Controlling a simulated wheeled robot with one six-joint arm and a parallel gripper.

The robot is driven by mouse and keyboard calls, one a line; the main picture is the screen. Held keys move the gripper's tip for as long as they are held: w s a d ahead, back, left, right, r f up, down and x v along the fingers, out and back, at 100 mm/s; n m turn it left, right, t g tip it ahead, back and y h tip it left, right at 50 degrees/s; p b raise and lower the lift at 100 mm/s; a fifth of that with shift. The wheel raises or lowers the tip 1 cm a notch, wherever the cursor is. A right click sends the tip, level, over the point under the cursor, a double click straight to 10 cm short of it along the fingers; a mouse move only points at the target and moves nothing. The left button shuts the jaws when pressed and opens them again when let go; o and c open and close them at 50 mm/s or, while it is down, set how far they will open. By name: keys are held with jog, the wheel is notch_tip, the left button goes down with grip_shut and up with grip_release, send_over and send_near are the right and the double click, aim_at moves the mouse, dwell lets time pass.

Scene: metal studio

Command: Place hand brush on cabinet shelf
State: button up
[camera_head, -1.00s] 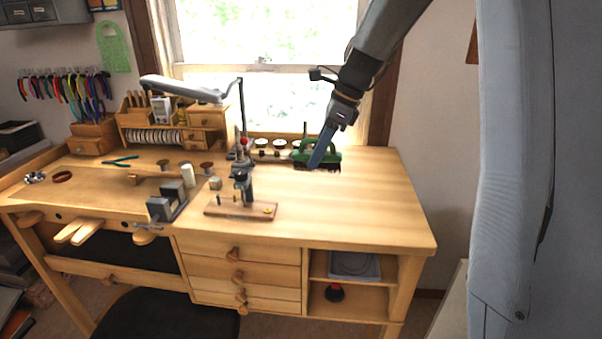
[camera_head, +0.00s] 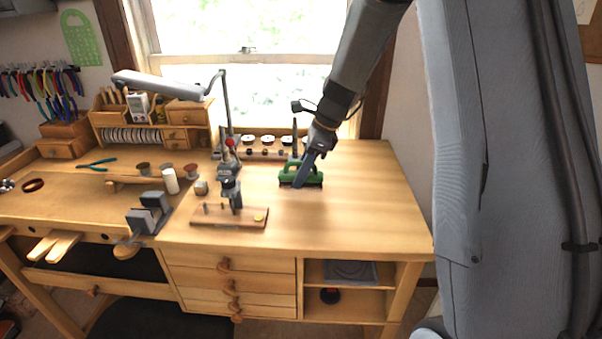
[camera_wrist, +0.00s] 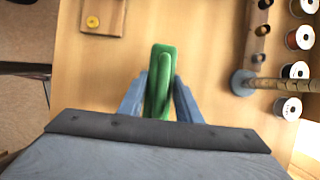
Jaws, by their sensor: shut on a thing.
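The green hand brush (camera_head: 289,172) is at the back right of the wooden workbench in the head view, its dark bristles downward. My gripper (camera_head: 304,175) reaches down to it from above and is shut on it. In the wrist view the brush's green handle (camera_wrist: 160,80) lies between the two blue-grey fingers of my gripper (camera_wrist: 160,100). Whether the bristles touch the bench top cannot be told. The cabinet shelf (camera_head: 348,291) is an open two-level compartment at the bench's front right. A grey flat item (camera_head: 350,271) lies on its upper level and a dark round item with red (camera_head: 330,295) stands on its lower level.
A small drill stand on a wooden board (camera_head: 228,216) is left of the brush. A row of spools (camera_head: 268,141) and a dark post (camera_head: 295,137) stand behind it. Drawers (camera_head: 230,285) are left of the shelf. The bench top's right part (camera_head: 360,210) is clear.

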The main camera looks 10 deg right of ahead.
jog(key=shift+f, duration=0.25)
jog(key=o, duration=1.1)
jog(key=shift+f, duration=0.1)
